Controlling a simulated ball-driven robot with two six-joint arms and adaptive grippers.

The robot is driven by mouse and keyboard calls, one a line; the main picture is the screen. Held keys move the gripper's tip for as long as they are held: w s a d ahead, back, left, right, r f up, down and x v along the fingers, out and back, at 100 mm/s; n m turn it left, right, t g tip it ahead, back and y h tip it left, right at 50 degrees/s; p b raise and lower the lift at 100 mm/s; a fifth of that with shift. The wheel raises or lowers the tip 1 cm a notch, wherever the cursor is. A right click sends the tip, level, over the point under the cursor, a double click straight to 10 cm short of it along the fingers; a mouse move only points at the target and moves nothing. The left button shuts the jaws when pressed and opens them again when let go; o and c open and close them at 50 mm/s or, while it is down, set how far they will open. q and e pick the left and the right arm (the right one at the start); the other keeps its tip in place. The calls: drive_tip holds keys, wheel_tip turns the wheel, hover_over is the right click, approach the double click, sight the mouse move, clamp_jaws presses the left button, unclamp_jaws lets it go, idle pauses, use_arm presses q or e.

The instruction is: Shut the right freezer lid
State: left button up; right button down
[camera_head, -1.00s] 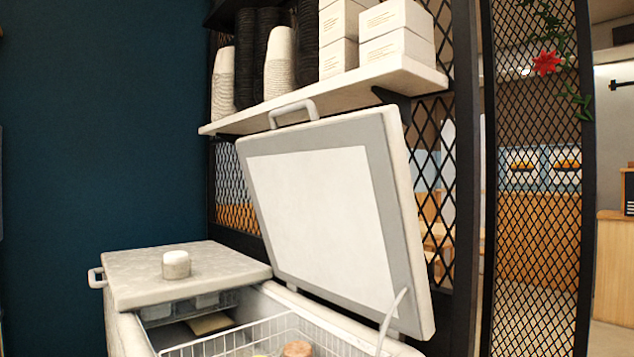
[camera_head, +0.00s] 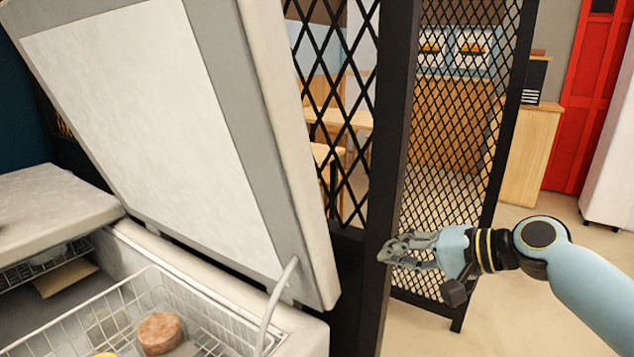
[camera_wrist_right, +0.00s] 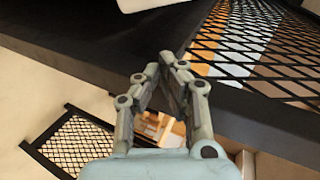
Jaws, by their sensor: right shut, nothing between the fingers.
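The right freezer lid (camera_head: 150,110) stands raised and tilted back, a grey-rimmed panel with a white inner face. It is over the open right side of the chest freezer (camera_head: 302,330). My right gripper (camera_head: 388,250) is to the right of the lid, apart from it, in front of the black mesh frame. Its fingers are shut and empty; they also show in the right wrist view (camera_wrist_right: 165,62). A pale edge at the top of the right wrist view may be the lid; I cannot be sure. My left gripper is out of view.
The left lid (camera_head: 55,205) lies flat. A white wire basket (camera_head: 215,340) in the freezer holds a brown-topped tub (camera_head: 161,333). A black post (camera_head: 390,150) and mesh panel (camera_head: 455,130) stand close to my right gripper. Open floor (camera_head: 510,320) lies at lower right.

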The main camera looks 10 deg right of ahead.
sight(391, 163)
drive_tip(key=r+y, duration=0.1)
drive_tip(key=r, duration=0.4)
drive_tip(key=a+r+n+y+p, duration=0.1)
drive_tip(key=r, duration=0.4)
drive_tip(key=w+a+r+n, duration=0.1)
drive_tip(key=r, duration=0.5)
drive_tip(key=shift+w+a+y, duration=0.1)
drive_tip(key=shift+y, duration=0.3)
drive_tip(key=s+a+r+n+g+y+p, duration=0.1)
drive_tip(key=s+a+r+n+y+p, duration=0.15)
drive_tip(key=r, duration=1.15)
use_arm(q)
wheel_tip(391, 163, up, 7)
drive_tip(key=p, duration=0.3)
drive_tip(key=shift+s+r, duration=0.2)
use_arm(e)
drive_tip(key=shift+n+y, duration=0.35)
drive_tip(key=shift+n, duration=0.2)
drive_tip(key=a, duration=0.4)
drive_tip(key=w+a+f, duration=0.1)
drive_tip(key=a, duration=0.7)
drive_tip(key=shift+w+f, duration=0.25)
drive_tip(key=shift+f, duration=0.1)
